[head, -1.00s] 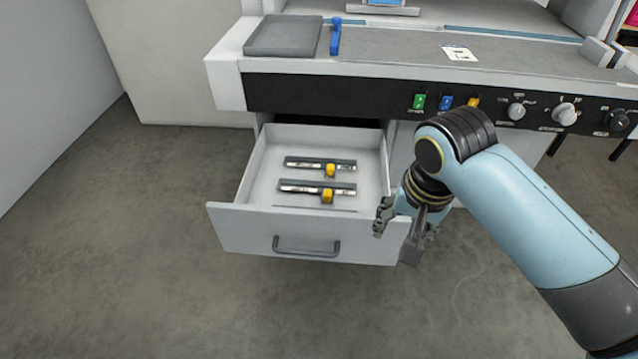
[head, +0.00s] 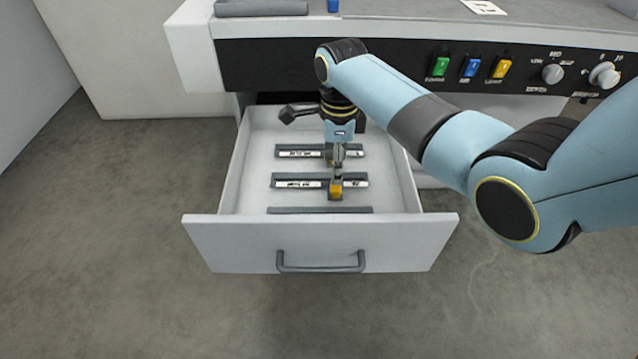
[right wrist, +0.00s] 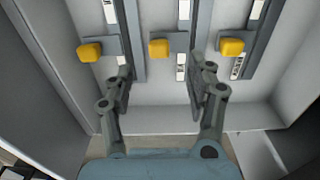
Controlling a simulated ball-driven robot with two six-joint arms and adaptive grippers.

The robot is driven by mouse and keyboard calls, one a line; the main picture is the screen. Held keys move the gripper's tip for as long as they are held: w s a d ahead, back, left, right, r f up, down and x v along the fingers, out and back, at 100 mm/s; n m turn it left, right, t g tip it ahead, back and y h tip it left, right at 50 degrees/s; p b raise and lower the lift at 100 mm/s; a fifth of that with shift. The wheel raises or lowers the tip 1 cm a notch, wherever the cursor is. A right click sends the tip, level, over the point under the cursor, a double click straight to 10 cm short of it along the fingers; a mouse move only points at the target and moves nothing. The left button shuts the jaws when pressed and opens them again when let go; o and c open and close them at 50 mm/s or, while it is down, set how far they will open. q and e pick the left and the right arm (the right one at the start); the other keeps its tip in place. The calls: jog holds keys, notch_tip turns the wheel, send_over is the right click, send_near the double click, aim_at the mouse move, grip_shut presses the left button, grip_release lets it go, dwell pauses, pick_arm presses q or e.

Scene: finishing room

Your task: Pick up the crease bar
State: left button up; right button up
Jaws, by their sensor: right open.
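In the open drawer, a rear labelled bar (head: 290,151) and a middle labelled bar (head: 290,181) lie crosswise; a third dark bar (head: 300,210) is mostly hidden behind the drawer front. The right wrist view shows three bars with yellow knobs: left (right wrist: 90,52), middle (right wrist: 159,48) and right (right wrist: 231,47). The labels are too small to tell which is the crease bar. My right gripper (head: 338,158) points down over the drawer and covers the rear bar's knob. In the right wrist view it (right wrist: 163,88) is open and empty, its fingers either side of the middle bar's line. My left gripper is out of view.
The grey drawer front (head: 225,240) with its handle (head: 320,266) stands pulled out below the control panel (head: 290,65). The panel carries coloured switches and knobs. Drawer walls (right wrist: 50,70) rise close around the bars. Floor to the left is clear.

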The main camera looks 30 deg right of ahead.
aim_at(336, 187)
notch_tip(336, 187, down, 2)
jog(key=shift+f, duration=0.1)
jog(key=shift+f+b, duration=0.35)
jog(key=shift+b, duration=0.05)
notch_tip(336, 187, down, 4)
jog(key=shift+s+d+f+b, duration=0.15)
jog(key=shift+f+b, duration=0.1)
jog(key=shift+b, duration=0.7)
jog(key=shift+c, duration=2.3)
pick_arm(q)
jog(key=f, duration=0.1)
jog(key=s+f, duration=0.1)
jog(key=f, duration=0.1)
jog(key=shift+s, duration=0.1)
pick_arm(e)
grip_shut()
